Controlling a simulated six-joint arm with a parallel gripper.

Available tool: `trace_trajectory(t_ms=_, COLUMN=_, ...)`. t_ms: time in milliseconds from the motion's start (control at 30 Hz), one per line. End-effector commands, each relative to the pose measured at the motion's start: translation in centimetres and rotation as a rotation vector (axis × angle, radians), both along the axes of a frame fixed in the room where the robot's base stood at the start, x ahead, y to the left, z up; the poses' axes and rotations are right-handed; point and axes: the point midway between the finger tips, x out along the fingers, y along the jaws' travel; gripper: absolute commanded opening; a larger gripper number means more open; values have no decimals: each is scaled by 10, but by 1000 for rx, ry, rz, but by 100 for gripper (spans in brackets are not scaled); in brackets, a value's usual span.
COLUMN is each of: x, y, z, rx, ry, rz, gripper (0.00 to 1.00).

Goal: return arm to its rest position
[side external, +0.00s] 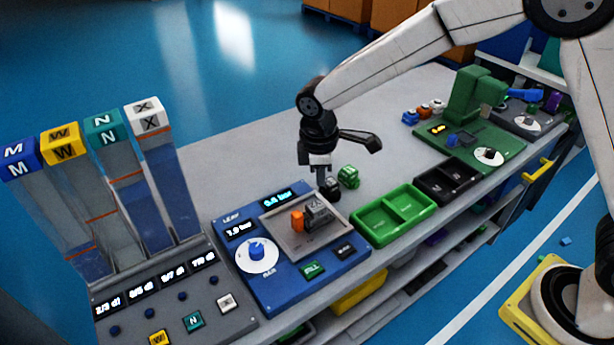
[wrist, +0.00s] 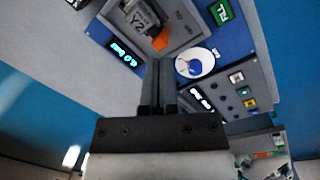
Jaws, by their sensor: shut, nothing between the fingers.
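My gripper (side external: 320,176) hangs over the grey bench (side external: 240,150), just behind the blue leak-test station, with its fingers pointing down. In the wrist view my gripper (wrist: 158,66) shows its two dark fingers closed together with nothing held. A grey part with an orange end (side external: 315,214) sits in the recessed plate of the blue station (side external: 262,285). The same grey part shows in the wrist view (wrist: 140,20).
A green two-compartment tray (side external: 398,232) and a black tray (side external: 420,189) stand along the front edge. A green station (side external: 470,140) is further right. Tall dispenser columns marked M, W, N and X (side external: 150,118) stand at the left. The bench behind my gripper is clear.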

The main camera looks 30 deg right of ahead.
Motion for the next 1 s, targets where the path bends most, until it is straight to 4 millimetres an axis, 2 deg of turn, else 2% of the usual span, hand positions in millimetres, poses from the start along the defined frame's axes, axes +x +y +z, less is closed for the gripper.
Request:
trace_trajectory(t_ms=33, x=-8, y=-13, z=4, rx=14, ry=-13, rz=-58, gripper=0)
trace_trajectory(t_ms=300, x=-54, y=-66, z=11, rx=89, ry=-83, rz=-369, gripper=0)
trace_trajectory(t_ms=600, x=-118, y=-114, z=11, rx=169, ry=-162, rz=-720, gripper=0)
trace_trajectory(t_ms=800, x=-154, y=-132, z=7, rx=207, ry=-203, rz=-900, gripper=0)
trace_trajectory(t_ms=1000, x=-169, y=-138, z=4, rx=223, ry=-220, rz=-972, gripper=0)
